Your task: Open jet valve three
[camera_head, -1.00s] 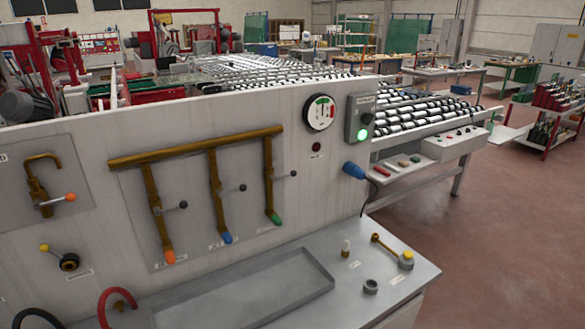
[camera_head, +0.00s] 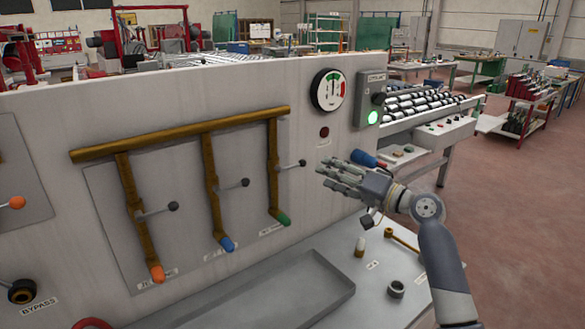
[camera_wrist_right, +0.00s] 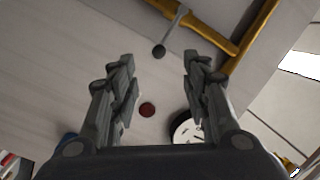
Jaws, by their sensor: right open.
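Three brass valve branches hang from a horizontal pipe (camera_head: 185,133) on the grey panel. The rightmost branch (camera_head: 273,170) has a green tip (camera_head: 283,219) and a lever with a dark round knob (camera_head: 302,163) sticking out to the right. The lever knob also shows in the right wrist view (camera_wrist_right: 158,51), between and slightly beyond the fingertips. My right gripper (camera_head: 327,172) is open and empty, just right of that knob; its spread fingers also show in the right wrist view (camera_wrist_right: 160,64). I cannot tell whether it touches the knob. My left gripper is not in view.
A round gauge (camera_head: 328,90), a dark red button (camera_head: 324,132) and a switch box with a green light (camera_head: 371,100) are above the gripper. A blue plug (camera_head: 363,157) is behind the hand. A shallow tray (camera_head: 262,290) and small fittings lie on the ledge below.

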